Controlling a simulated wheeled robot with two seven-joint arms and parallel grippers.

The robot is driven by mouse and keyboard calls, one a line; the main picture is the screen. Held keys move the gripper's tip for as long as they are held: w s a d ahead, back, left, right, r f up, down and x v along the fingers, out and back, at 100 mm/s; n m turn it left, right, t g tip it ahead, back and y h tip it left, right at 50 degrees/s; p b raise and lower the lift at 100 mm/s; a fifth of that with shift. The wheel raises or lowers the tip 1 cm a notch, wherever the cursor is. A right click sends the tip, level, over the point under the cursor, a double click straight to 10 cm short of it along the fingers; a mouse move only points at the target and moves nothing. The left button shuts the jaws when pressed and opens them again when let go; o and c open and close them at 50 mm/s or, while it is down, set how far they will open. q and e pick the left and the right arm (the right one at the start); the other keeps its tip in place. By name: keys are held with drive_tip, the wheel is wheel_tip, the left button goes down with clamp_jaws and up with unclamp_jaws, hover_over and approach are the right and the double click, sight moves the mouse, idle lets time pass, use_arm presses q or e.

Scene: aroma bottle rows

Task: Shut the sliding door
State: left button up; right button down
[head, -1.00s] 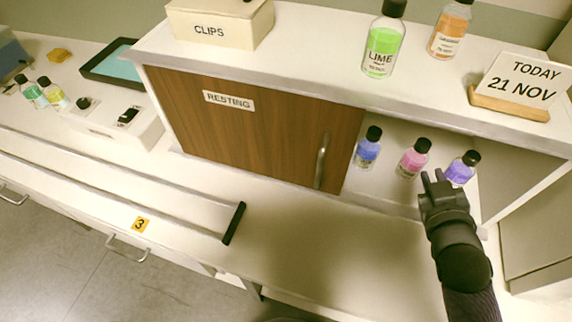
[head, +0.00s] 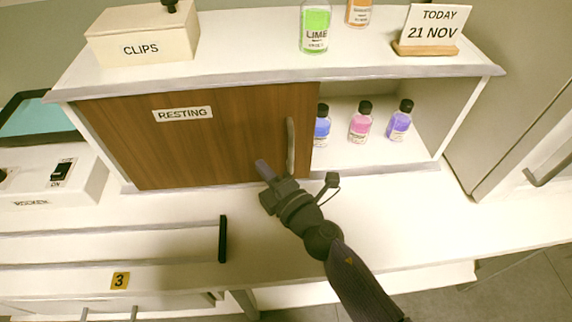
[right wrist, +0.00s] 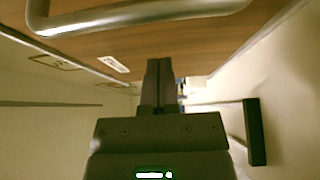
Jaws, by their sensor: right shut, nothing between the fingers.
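The brown wooden sliding door (head: 200,135), labelled RESTING, covers the left part of the shelf cabinet. The right part of the cabinet stands open. The door's upright metal handle (head: 291,147) is near its right edge. My right gripper (head: 264,170) is in front of the door, just left of and below the handle, with its fingers shut and empty. In the right wrist view the shut fingers (right wrist: 158,85) point past the door face (right wrist: 190,40), and the handle (right wrist: 130,14) crosses the top, apart from them. My left gripper is not in view.
Blue, pink and purple bottles (head: 360,122) stand in the open part. A CLIPS box (head: 143,45), a LIME bottle (head: 315,28) and a date sign (head: 432,28) are on top. A black-ended rail (head: 222,238) lies on the counter at front left.

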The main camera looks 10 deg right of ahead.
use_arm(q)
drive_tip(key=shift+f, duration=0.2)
use_arm(e)
drive_tip(key=d, duration=0.4)
drive_tip(key=shift+w, duration=0.25)
use_arm(q)
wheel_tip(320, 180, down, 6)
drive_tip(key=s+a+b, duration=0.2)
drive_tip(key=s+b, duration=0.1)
drive_tip(key=b, duration=0.3)
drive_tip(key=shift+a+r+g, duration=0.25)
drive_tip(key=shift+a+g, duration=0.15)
use_arm(e)
drive_tip(key=d, duration=2.4)
drive_tip(key=shift+s+d, duration=0.4)
drive_tip(key=shift+s, duration=0.05)
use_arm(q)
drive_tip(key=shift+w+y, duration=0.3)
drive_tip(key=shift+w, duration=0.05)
use_arm(e)
drive_tip(key=shift+a, duration=0.15)
